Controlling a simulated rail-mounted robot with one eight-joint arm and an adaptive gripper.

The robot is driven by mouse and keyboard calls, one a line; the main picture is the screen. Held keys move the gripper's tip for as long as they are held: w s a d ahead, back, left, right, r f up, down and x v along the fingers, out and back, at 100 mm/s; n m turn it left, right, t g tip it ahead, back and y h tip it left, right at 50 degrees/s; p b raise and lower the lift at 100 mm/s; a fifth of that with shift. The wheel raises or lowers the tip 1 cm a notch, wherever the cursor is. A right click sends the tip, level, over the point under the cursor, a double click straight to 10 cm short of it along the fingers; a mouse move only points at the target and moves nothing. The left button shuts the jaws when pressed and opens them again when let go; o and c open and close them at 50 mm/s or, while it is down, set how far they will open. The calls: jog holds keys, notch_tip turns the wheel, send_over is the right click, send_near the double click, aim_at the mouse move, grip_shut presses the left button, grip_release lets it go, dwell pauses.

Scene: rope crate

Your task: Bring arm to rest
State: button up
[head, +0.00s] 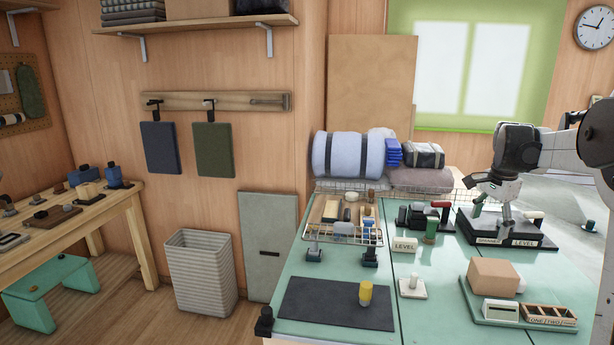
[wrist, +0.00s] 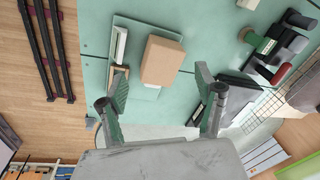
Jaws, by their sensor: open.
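My gripper (head: 493,208) is at the right of the head view, over the green-topped table (head: 430,325) and above a black stand with a LEVEL label (head: 524,243). In the wrist view my gripper (wrist: 162,73) has its two fingers spread wide with nothing between them. Beyond the fingers, a brown box (wrist: 162,60) lies on a green board. The same brown box (head: 493,276) shows in the head view, below and apart from my gripper.
A wire basket (head: 312,233) holds small parts at the table's left. A yellow-topped cylinder (head: 366,293) stands on a dark mat (head: 320,305). A LEVEL block (head: 404,246) and a white-based knob (head: 412,289) stand mid-table. A bedroll (head: 345,155) lies behind.

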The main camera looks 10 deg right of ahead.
jog(key=s+a+r+n+t, duration=0.1)
jog(key=s+a+r+n, duration=0.2)
jog(key=a, duration=0.5)
jog(key=s+a+n+t, duration=0.1)
jog(key=s+a+n, duration=0.2)
jog(key=s+a, duration=0.35)
jog(key=s+a+r+n+t, duration=0.1)
jog(key=s+a+r+n, duration=0.15)
jog(key=a, duration=0.65)
jog(key=s+a+f+n+t, duration=0.1)
jog(key=s+a+f+n, duration=0.3)
jog(key=s+a, duration=0.2)
jog(key=s+a+f+n+t+y, duration=0.1)
jog(key=s+a+f+n, duration=0.3)
jog(key=s+a, duration=0.3)
jog(key=s+f, duration=0.1)
jog(key=s, duration=0.2)
jog(key=shift+s+a+f+t, duration=0.15)
jog(key=shift+s+t, duration=0.15)
jog(key=shift+s, duration=0.1)
